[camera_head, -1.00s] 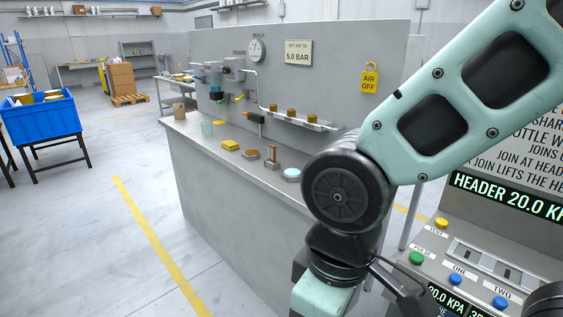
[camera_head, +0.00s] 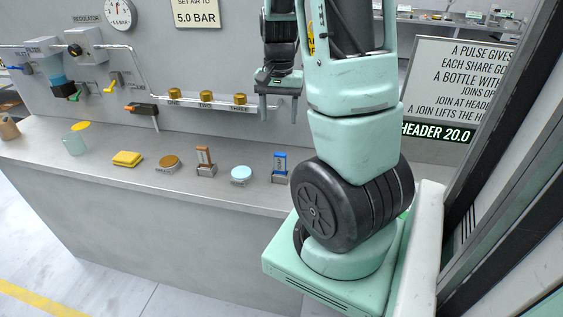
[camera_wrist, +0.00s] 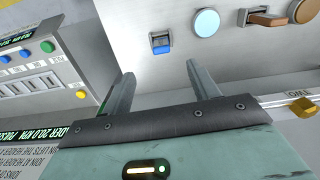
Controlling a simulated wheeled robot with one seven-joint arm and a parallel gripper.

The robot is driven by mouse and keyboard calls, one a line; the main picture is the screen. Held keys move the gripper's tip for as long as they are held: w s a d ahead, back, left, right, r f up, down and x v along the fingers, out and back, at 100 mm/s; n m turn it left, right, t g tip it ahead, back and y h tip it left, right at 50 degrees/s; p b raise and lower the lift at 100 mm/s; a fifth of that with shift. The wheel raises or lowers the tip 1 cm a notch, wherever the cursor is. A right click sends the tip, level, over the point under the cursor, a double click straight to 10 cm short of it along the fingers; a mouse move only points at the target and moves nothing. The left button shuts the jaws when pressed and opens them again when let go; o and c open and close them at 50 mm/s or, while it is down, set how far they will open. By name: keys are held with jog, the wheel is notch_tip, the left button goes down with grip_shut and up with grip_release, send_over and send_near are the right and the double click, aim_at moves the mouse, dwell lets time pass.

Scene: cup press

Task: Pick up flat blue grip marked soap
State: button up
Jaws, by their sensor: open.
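A flat blue grip (camera_head: 280,158) stands upright in a small metal holder at the right end of a row on the grey counter. It also shows in the wrist view (camera_wrist: 161,41), above the gap between my fingers. Any soap marking is too small to read. My gripper (camera_wrist: 165,88) is open and empty, apart from the blue grip. In the head view my gripper (camera_head: 277,106) hangs above and behind the row, near the back panel.
A light blue disc (camera_head: 241,173) stands left of the grip, then a brown upright grip (camera_head: 204,156), a brown disc (camera_head: 169,161) and a yellow sponge-like block (camera_head: 127,158). Brass knobs (camera_head: 239,99) line a shelf behind. The counter front (camera_head: 110,190) is clear.

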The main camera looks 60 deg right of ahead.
aim_at(280, 153)
jog(key=shift+m, duration=0.3)
jog(key=f, duration=0.7)
jog(key=d+f, duration=0.1)
jog(key=f, duration=0.3)
jog(key=shift+s+d, duration=0.1)
jog(key=shift+s, duration=0.05)
jog(key=shift+w+d+f+p, duration=0.15)
jog(key=shift+f+p, duration=0.1)
jog(key=shift+f, duration=0.8)
jog(key=shift+w+a+f+p, duration=0.15)
jog(key=shift+f+p, duration=0.15)
jog(key=shift+f, duration=0.75)
jog(key=shift+w+d+f+p, duration=0.15)
jog(key=shift+f+p, duration=0.1)
jog(key=shift+f, duration=0.8)
jog(key=c, duration=1.1)
